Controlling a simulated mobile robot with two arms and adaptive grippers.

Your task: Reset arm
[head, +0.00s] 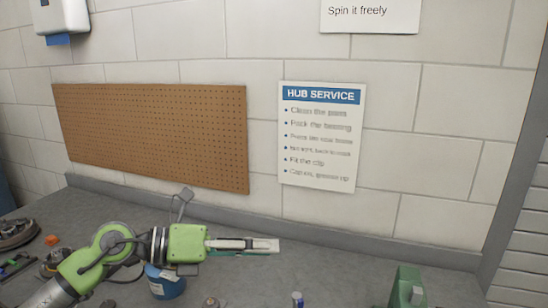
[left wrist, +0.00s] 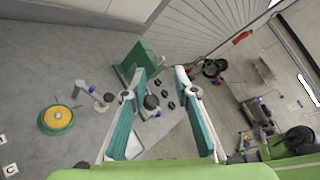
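My left gripper (head: 274,245) reaches in from the left in the head view, held level over the grey bench with its fingers pointing right. In the left wrist view, the two teal-sided fingers of the left gripper (left wrist: 158,71) stand apart with nothing held between them. Bench things show beyond and between the fingertips, apart from them as far as I can tell. I cannot make out my right gripper in either view.
A blue tub (head: 166,284) stands just below the left gripper in the head view. A green block-like fixture (head: 407,286) stands at the lower right. A yellow disc (left wrist: 58,117) lies on the bench. The wall holds a pegboard (head: 155,132) and a service sign (head: 321,137).

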